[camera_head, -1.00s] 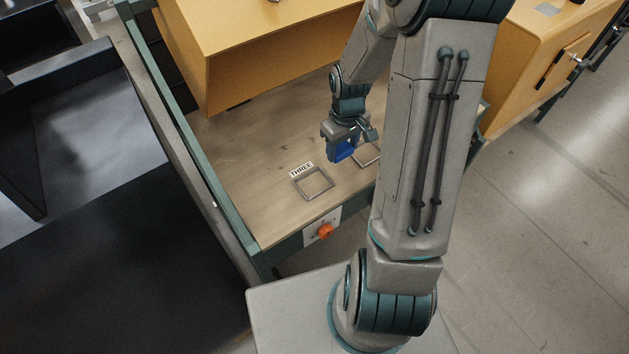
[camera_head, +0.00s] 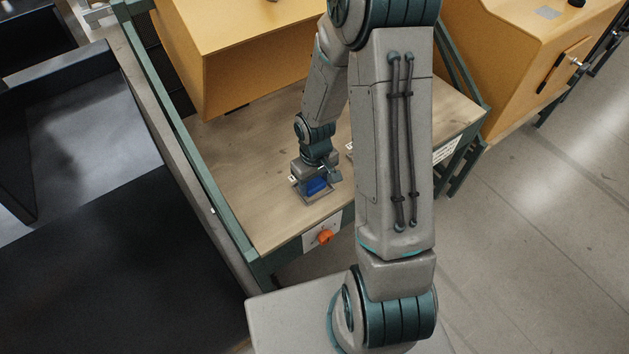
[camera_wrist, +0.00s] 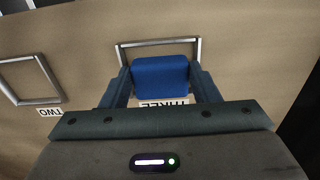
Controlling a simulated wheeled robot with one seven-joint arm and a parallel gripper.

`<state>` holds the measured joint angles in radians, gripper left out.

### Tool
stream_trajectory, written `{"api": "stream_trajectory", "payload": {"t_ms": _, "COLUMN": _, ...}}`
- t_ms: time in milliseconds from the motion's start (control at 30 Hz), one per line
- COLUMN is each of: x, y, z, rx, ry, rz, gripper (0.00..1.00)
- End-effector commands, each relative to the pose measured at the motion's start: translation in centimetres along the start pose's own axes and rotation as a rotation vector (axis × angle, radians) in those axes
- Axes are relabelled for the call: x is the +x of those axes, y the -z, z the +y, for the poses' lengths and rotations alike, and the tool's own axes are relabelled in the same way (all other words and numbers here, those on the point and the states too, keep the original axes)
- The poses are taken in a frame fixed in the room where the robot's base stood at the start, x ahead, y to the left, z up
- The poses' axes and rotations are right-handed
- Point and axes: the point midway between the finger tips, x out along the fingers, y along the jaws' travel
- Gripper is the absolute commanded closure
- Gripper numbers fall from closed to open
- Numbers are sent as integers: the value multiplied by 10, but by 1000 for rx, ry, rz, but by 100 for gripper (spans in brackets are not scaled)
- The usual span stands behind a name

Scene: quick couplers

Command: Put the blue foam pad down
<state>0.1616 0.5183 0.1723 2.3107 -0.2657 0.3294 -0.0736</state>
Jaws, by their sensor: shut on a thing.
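My gripper (camera_head: 318,188) is shut on the blue foam pad (camera_head: 317,185). In the wrist view, the blue foam pad (camera_wrist: 160,80) sits between the two fingers of my gripper (camera_wrist: 161,88). The pad is at the metal frame (camera_wrist: 188,41) beside the label THREE (camera_wrist: 165,104), which it partly covers. In the head view, my gripper hides much of that frame (camera_head: 325,197). I cannot tell whether the pad touches the table.
The wooden bench top (camera_head: 250,200) is bare to the left. A second metal frame (camera_wrist: 38,101) labelled TWO (camera_wrist: 50,113) lies beside it. A yellow cabinet (camera_head: 245,60) stands at the back.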

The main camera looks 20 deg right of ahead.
Motion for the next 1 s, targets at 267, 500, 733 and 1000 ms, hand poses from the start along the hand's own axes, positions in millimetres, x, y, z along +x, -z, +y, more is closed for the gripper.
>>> {"api": "stream_trajectory", "payload": {"t_ms": 267, "x": 3, "y": 0, "z": 0, "rx": 0, "ry": 0, "rz": 0, "gripper": 28}}
{"api": "stream_trajectory", "payload": {"t_ms": 500, "x": 3, "y": 0, "z": 0, "rx": 0, "ry": 0, "rz": 0, "gripper": 23}}
{"api": "stream_trajectory", "payload": {"t_ms": 733, "x": -11, "y": 1, "z": 0, "rx": 0, "ry": -1, "rz": 3, "gripper": 23}}
{"api": "stream_trajectory", "payload": {"t_ms": 1000, "x": -68, "y": 1, "z": 1, "rx": 2, "ry": -2, "rz": 5, "gripper": 23}}
